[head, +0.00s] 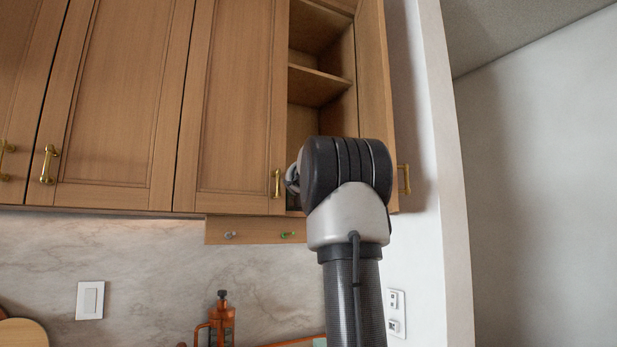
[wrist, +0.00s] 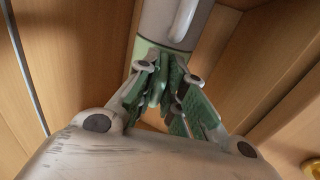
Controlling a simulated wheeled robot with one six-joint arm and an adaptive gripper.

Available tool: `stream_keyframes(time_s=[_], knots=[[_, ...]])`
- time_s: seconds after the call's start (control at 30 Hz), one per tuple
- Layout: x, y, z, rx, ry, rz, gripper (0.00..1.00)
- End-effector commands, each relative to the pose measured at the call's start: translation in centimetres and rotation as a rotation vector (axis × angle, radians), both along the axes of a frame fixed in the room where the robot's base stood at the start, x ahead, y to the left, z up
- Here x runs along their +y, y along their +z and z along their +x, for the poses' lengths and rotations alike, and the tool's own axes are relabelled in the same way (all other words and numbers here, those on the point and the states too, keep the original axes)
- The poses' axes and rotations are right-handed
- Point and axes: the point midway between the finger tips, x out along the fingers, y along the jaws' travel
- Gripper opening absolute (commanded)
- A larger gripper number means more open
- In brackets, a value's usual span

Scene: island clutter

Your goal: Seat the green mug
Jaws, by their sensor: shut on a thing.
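In the wrist view my gripper (wrist: 166,84) has its green-padded fingers closed together at the lower end of a pale cylindrical mug with a green band (wrist: 160,50), which I take to be the green mug. A pale curved handle (wrist: 187,20) shows on the mug's near side. The top of the mug runs out of the picture, and the exact grip contact is partly hidden by the fingers. Wooden cabinet panels surround it. In the head view my arm's wrist hides the mug and most of the gripper, in front of the open cabinet (head: 318,84).
The open cabinet door (head: 374,80) stands right of my wrist; closed doors (head: 232,100) are on the left. A wooden rail (head: 258,232) below carries a grey peg (head: 230,236) and a green peg (head: 287,235). An orange-brown press (head: 221,320) stands below.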

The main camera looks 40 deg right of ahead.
Motion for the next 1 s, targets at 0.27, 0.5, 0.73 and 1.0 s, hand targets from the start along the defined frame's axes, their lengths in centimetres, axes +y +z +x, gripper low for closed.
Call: stream_keyframes(time_s=[0.27,0.5,0.73,1.0], knots=[[0.0,0.0,0.0,-0.001,0.001,-0.001,0.36],[0.0,0.0,0.0,0.000,0.000,0.000,0.36],[-0.2,1.6,-0.2,-0.008,-0.008,-0.002,0.36],[0.0,5.9,0.1,-0.005,0.002,-0.001,0.36]])
